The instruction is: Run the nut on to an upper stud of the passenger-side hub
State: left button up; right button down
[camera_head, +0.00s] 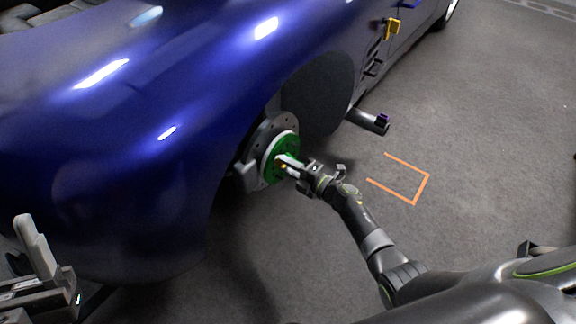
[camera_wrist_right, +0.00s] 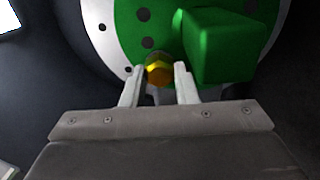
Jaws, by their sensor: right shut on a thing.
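The green hub (camera_head: 289,143) sits in front of the grey brake disc in the car's wheel arch. In the right wrist view the green hub face (camera_wrist_right: 130,18) fills the top, with dark round holes and a green block standing out from it. My right gripper (camera_head: 284,163) is at the hub face. It is shut on the yellow-gold nut (camera_wrist_right: 158,70), held between the two fingertips in front of the face. Whether the nut is on a stud cannot be told; any stud behind it is hidden. My left gripper (camera_head: 38,250) is at the lower left, away from the hub, partly cut off.
The blue car body (camera_head: 130,150) overhangs the hub on the left and above. A dark cylinder (camera_head: 368,121) with a purple part lies on the floor by the car. An orange outline (camera_head: 420,190) marks clear grey floor at right. A yellow part (camera_head: 392,28) is on the car's side.

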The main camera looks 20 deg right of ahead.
jog(key=m+p, duration=0.5)
jog(key=m, duration=0.6)
jog(key=shift+m, duration=0.4)
jog(key=c, duration=1.3)
grip_release()
jog(key=shift+a, duration=0.1)
jog(key=shift+c, duration=0.2)
